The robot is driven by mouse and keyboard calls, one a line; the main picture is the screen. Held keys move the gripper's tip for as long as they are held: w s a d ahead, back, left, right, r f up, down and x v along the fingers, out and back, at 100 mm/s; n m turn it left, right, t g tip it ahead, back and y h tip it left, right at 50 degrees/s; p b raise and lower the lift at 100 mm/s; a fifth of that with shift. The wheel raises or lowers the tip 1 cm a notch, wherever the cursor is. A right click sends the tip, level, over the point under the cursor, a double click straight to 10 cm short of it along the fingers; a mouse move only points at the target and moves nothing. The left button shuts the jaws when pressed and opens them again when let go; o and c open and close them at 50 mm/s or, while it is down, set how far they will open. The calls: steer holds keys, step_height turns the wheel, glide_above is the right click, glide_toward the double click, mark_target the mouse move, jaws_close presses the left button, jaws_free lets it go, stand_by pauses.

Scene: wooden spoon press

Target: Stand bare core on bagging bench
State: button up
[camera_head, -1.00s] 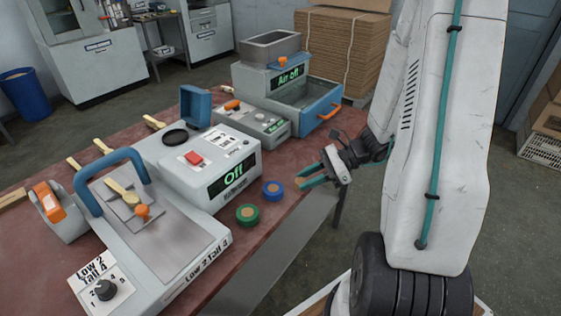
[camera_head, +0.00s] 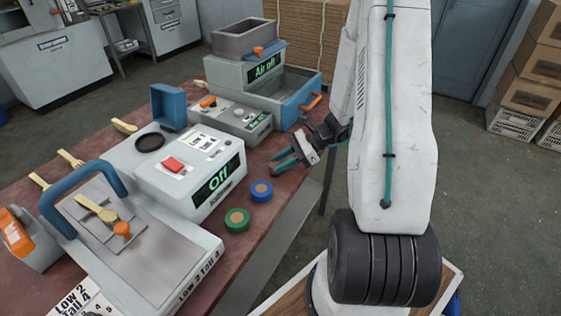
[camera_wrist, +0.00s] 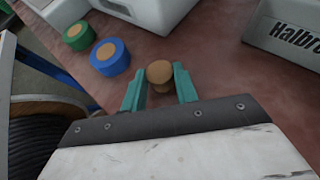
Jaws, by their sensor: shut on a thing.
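My gripper (camera_head: 285,163) is at the near right edge of the red-brown bench (camera_head: 268,205), just beyond the blue roll. In the wrist view my gripper (camera_wrist: 160,88) has its teal fingers shut on a small tan-brown bare core (camera_wrist: 159,72). The core's round top face shows, and its lower part is partly hidden. I cannot tell whether its base touches the bench. In the head view the core is hard to make out between the fingers.
A blue roll (camera_head: 261,191) and a green roll (camera_head: 237,220) stand near the bench edge, beside a grey machine reading "Off" (camera_head: 195,175). An "Air off" machine (camera_head: 262,75) stands further back. Bare bench surface lies between the rolls and that machine.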

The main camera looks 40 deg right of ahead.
steer(key=o, duration=1)
steer(key=shift+d+f, duration=0.1)
steer(key=shift+f, duration=0.05)
steer(key=shift+c, duration=0.2)
